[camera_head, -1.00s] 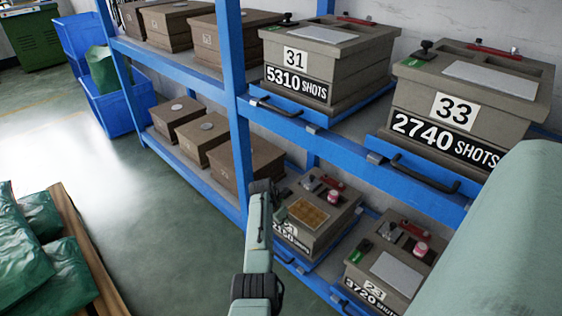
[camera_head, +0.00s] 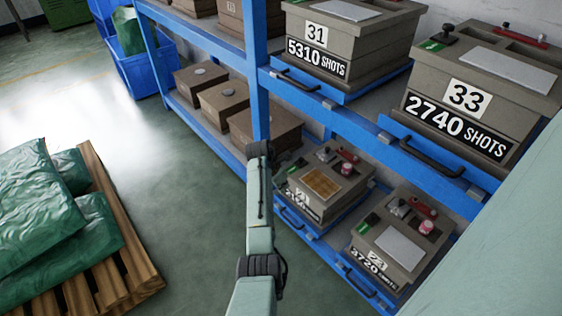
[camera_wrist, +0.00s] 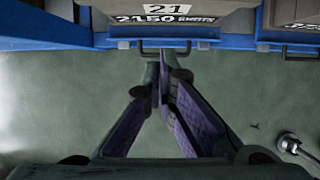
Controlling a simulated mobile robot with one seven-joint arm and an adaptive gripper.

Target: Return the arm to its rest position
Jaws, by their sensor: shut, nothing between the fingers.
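My arm, pale green with dark joints, rises in the lower middle of the head view, in front of the blue shelf rack (camera_head: 345,120). My gripper (camera_wrist: 162,85) shows in the wrist view, with dark fingers and purple inner pads converging to the front. It is shut and empty. It points toward the lower shelf edge below the box labelled 21 (camera_wrist: 165,10), over green floor, apart from the box. The gripper cannot be made out in the head view. The same box 21 (camera_head: 325,186) sits on the lower shelf, right of my arm.
Boxes 31 (camera_head: 318,57) and 33 (camera_head: 466,97) stand on the upper shelf. Box 23 (camera_head: 385,258) is on the lower shelf. A wooden pallet (camera_head: 130,255) with green sacks (camera_head: 45,215) lies at left. Blue bins (camera_head: 140,72) stand behind. Floor between pallet and rack is clear.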

